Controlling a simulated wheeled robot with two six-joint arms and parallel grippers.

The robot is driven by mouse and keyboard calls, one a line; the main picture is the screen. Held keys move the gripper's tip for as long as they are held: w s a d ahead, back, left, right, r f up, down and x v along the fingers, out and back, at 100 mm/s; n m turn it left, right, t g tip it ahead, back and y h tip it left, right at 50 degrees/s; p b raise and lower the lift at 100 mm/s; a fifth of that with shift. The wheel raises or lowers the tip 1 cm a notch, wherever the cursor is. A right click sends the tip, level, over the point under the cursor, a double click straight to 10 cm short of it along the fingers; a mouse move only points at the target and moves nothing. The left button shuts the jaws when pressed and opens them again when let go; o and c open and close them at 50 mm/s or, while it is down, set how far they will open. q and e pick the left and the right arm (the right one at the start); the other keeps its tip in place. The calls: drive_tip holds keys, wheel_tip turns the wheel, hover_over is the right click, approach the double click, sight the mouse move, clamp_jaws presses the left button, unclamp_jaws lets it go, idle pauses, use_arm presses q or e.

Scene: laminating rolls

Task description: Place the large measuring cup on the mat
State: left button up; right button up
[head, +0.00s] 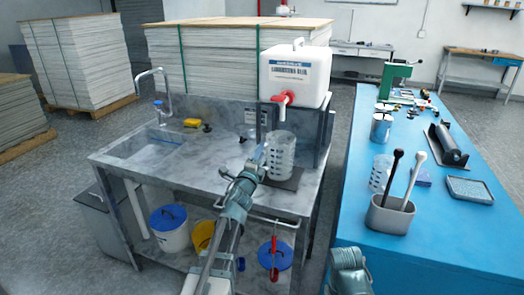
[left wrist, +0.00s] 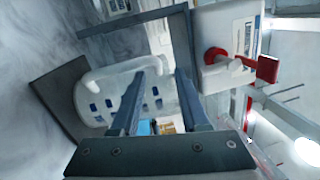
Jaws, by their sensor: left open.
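The large measuring cup (head: 281,150) is clear with printed marks. It appears to stand upright on the dark mat (head: 294,184), under the red tap, at the right end of the stone counter. My left gripper (head: 262,157) is at the cup's left side. In the left wrist view the open fingers (left wrist: 160,100) are close to the cup (left wrist: 95,97), one overlapping it in the picture; I cannot tell whether they touch it. The mat (left wrist: 50,84) shows beyond the cup's base. My right gripper's fingers do not show in the head view.
A white glue canister (head: 295,75) with a red tap (head: 283,98) stands above and behind the cup. A sink (head: 150,143) and yellow sponge (head: 192,122) are to the left. The blue table (head: 430,255) carries a smaller cup (head: 380,172) and a grey holder (head: 390,215).

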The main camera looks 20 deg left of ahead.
use_arm(q)
drive_tip(key=s+f+b, duration=0.1)
drive_tip(key=s, duration=0.8)
drive_tip(key=shift+s+d+f, duration=0.15)
drive_tip(key=shift+s+f, duration=0.1)
